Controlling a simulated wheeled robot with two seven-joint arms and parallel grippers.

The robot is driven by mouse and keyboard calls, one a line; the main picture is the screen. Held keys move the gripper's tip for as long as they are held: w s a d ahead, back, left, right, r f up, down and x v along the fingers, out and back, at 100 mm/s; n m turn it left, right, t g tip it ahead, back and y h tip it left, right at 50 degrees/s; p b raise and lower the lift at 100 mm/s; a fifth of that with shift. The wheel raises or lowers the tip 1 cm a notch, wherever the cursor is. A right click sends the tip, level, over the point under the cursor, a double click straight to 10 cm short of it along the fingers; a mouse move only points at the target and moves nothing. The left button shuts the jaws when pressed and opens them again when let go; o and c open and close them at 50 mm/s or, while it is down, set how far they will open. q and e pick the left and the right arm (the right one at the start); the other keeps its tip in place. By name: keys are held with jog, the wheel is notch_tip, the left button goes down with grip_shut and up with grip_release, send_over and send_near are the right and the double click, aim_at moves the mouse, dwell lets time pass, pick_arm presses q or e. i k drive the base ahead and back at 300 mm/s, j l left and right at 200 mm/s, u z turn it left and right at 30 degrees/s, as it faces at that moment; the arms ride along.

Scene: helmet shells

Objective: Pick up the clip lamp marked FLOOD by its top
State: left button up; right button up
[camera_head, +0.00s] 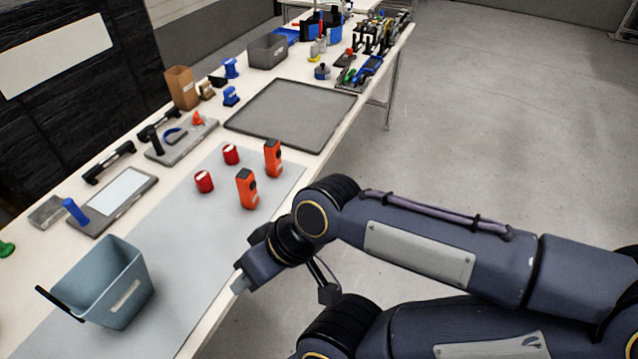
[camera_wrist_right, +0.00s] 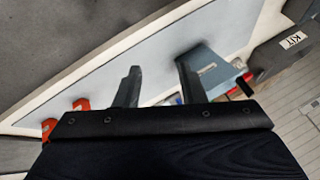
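Two upright orange lamp-like objects with dark faces stand on the grey mat, one nearer (camera_head: 247,190) and one farther (camera_head: 273,159). Their labels are too small to read, so I cannot tell which is marked FLOOD. In the right wrist view, orange parts (camera_wrist_right: 81,104) show at the lower left, partly cut off by the gripper body. My right gripper (camera_head: 240,284) is over the table's front edge, apart from both lamps and nearer the viewer. Its two fingers (camera_wrist_right: 158,88) are spread with nothing between them. My left gripper is not in view.
Two red cylinders (camera_head: 204,182) stand left of the lamps. A blue-grey bin (camera_head: 125,290) with a dark handle stands at the mat's near left. A dark empty tray (camera_head: 290,112) lies behind the lamps. The mat (camera_head: 190,240) between bin and lamps is clear.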

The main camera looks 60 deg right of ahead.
aim_at(249, 198)
jog(key=l+z, duration=0.1)
jog(key=z, duration=0.3)
jog(key=l+z, duration=0.1)
jog(key=z, duration=0.3)
jog(key=l+z, duration=0.15)
jog(key=z, duration=0.25)
jog(key=i+l+u, duration=0.2)
jog(key=u, duration=0.15)
jog(key=i+l+u, duration=0.15)
jog(key=l+u, duration=0.25)
jog(key=i+l+u, duration=0.1)
jog(key=l+u, duration=0.6)
jog(key=i+j, duration=0.05)
